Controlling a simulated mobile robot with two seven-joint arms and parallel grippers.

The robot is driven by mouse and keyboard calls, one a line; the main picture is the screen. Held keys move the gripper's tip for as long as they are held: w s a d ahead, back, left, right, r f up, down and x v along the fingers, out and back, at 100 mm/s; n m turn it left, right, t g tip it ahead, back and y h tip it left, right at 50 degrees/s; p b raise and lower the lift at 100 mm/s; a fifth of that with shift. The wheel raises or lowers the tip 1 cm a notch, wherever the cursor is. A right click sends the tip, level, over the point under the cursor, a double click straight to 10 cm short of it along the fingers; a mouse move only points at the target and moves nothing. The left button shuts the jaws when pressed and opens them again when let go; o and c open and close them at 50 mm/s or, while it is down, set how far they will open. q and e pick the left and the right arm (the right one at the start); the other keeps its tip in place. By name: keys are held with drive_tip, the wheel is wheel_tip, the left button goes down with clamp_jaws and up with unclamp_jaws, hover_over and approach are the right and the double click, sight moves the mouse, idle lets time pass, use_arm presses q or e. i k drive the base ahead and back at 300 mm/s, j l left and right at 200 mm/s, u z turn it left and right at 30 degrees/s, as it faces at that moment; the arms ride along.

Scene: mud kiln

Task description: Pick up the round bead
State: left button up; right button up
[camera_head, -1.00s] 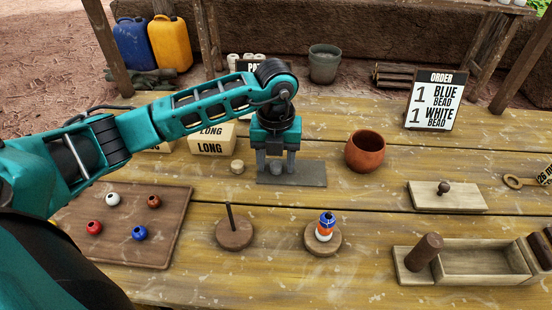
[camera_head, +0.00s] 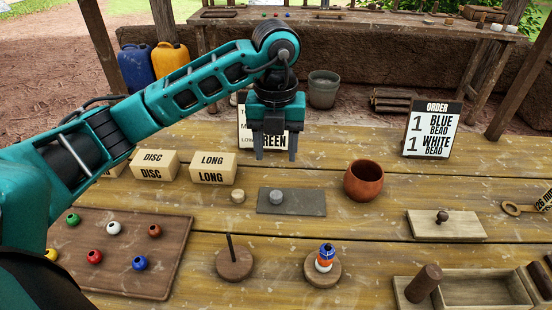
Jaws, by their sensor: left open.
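My left gripper (camera_head: 274,152) hangs open and empty, fingers pointing down, above and behind a dark slab (camera_head: 308,208). A small grey rounded piece (camera_head: 276,196) sits on the slab; I cannot tell if it is the round bead. Round beads lie on a brown wooden board at left: green (camera_head: 73,219), white (camera_head: 114,228), orange-brown (camera_head: 154,231), red (camera_head: 95,257), blue (camera_head: 140,263) and yellow (camera_head: 51,255). A small tan piece (camera_head: 238,196) lies left of the slab. My right gripper is not in view.
DISC (camera_head: 155,165) and LONG (camera_head: 213,169) boxes stand behind. A clay pot (camera_head: 364,180) is right of the slab. An empty peg stand (camera_head: 234,262) and one with stacked beads (camera_head: 323,268) stand in front. An order sign (camera_head: 432,130) stands back right.

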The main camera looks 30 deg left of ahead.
sight(325, 255)
drive_tip(key=k, duration=1)
